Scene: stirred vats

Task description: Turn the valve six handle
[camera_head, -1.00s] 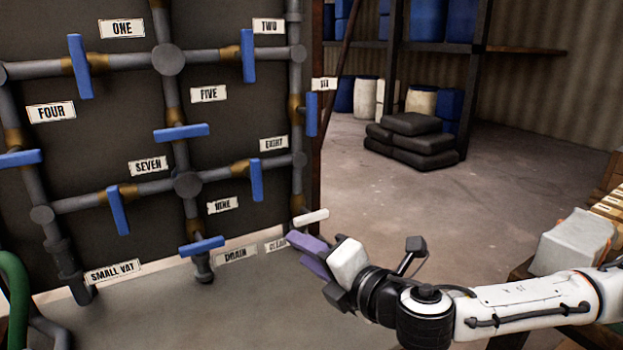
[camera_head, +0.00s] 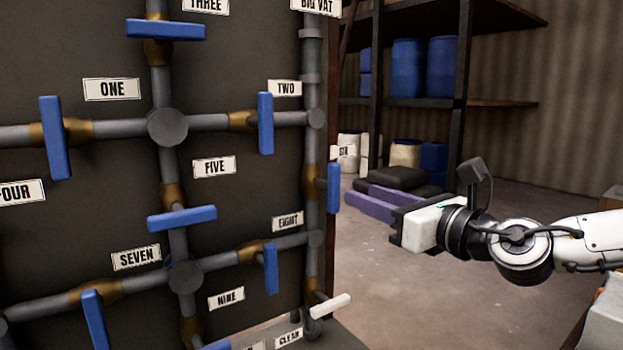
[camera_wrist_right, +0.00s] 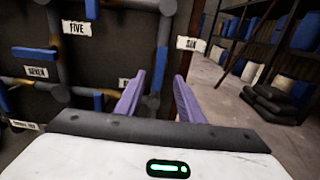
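The valve six handle (camera_head: 334,188) is a blue bar standing upright on the right-hand vertical pipe, below and left of its SIX label (camera_head: 344,151). My right gripper (camera_head: 356,197) has purple fingers pointing left toward this handle, at about its height. In the picture the fingertips lie just right of the handle and appear apart from it; the depth between them is hard to judge. My left gripper is out of view.
The valve eight handle (camera_head: 271,268) and a white handle (camera_head: 330,306) are lower on the pipework. The valve two handle (camera_head: 265,123) is up left. Black sacks (camera_head: 398,178) lie behind my gripper. Open floor (camera_head: 400,295) extends below it.

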